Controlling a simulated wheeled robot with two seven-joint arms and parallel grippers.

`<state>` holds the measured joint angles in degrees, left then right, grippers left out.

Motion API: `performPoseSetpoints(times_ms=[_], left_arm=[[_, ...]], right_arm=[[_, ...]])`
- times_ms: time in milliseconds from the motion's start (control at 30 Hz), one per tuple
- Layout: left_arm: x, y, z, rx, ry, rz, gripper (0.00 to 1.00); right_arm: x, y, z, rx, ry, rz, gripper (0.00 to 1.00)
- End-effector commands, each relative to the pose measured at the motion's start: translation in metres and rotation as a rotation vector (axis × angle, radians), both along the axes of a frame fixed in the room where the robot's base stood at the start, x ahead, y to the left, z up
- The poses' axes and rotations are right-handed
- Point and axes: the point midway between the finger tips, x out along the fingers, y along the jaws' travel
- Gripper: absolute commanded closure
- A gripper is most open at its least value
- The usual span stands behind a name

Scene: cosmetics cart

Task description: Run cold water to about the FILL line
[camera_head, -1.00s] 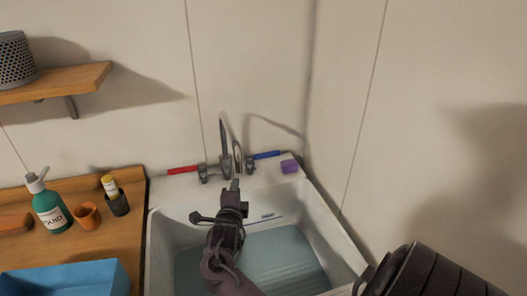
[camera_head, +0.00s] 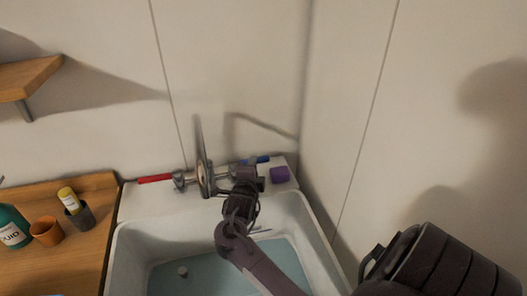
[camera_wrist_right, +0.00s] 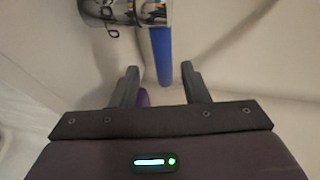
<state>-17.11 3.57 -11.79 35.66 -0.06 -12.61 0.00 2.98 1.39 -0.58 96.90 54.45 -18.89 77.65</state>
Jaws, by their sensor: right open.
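My right gripper (camera_head: 250,178) is at the blue tap lever (camera_head: 260,160), right of the faucet (camera_head: 202,165). In the right wrist view, the open right gripper (camera_wrist_right: 159,80) has the blue lever (camera_wrist_right: 161,57) ahead, in line with the gap between its fingers; contact cannot be told. The red lever (camera_head: 155,178) points left. The white sink (camera_head: 122,245) has a bluish, water-like surface (camera_head: 205,282) low in the basin. A small dark mark (camera_head: 262,231) is on its back wall, too small to read and partly near my arm. My left gripper is out of view.
A purple block (camera_head: 280,174) sits on the sink's back ledge, close right of my gripper. A small pale round thing (camera_head: 182,271) shows in the basin. The wooden counter (camera_head: 70,265) at left holds a green bottle (camera_head: 14,228), an orange cup (camera_head: 46,231) and a dark holder (camera_head: 80,216).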

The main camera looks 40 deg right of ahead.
Motion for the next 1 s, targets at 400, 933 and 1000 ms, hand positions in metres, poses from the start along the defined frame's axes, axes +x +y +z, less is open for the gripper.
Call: performPoseSetpoints(times_ms=[400, 933, 1000], left_arm=[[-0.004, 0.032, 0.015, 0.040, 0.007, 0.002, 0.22], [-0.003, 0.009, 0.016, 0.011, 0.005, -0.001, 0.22], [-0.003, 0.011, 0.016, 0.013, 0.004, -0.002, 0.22]], right_arm=[[0.037, -0.047, -0.010, -0.003, 0.002, 0.000, 0.59], [0.045, -0.057, -0.015, 0.001, -0.001, 0.000, 0.68], [0.045, -0.057, -0.015, 0.001, -0.001, 0.000, 0.77]])
